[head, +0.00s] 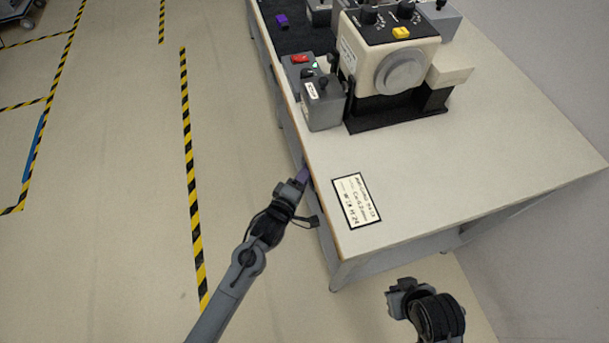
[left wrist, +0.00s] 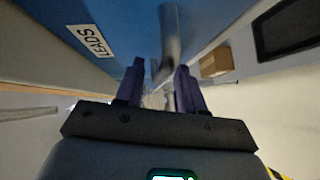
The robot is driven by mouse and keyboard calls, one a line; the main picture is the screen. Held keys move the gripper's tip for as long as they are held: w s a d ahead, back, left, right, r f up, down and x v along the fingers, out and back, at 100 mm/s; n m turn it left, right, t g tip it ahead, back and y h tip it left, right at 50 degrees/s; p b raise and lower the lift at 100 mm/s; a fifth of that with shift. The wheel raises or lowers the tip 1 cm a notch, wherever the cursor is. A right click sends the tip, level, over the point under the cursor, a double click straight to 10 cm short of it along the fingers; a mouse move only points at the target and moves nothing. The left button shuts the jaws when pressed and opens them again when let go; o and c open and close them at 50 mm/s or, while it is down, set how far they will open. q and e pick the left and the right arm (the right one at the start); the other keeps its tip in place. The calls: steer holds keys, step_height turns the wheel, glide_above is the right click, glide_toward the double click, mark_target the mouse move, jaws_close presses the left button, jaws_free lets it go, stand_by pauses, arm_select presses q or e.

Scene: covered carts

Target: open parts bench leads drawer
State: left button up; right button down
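In the left wrist view, the blue drawer front (left wrist: 125,18) carries a white label reading LEADS (left wrist: 90,40). A grey bar handle (left wrist: 168,30) on it runs toward the space between the purple fingers of my left gripper (left wrist: 160,85). The fingers are apart, with a gap showing; I cannot tell whether either touches the handle. In the head view my left gripper (head: 305,174) is at the left side of the parts bench (head: 430,180), its fingertips partly hidden by the bench edge. My right gripper (head: 402,292) is in front of the bench, its fingers unclear.
A cream machine with knobs (head: 375,60) and a grey control box (head: 322,108) stand on the bench top. A framed label (head: 356,200) lies near its front left corner. Open floor with striped tape (head: 190,170) lies left of the bench.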

arm_select(q)
jaws_close()
steer(key=shift+a, duration=0.15)
steer(key=s+a+p, duration=0.4)
steer(key=a+p, duration=0.2)
steer(key=a, duration=0.8)
steer(key=s+a+p, duration=0.4)
steer(key=a+p, duration=0.3)
steer(key=a, duration=0.6)
steer(key=shift+a, duration=0.4)
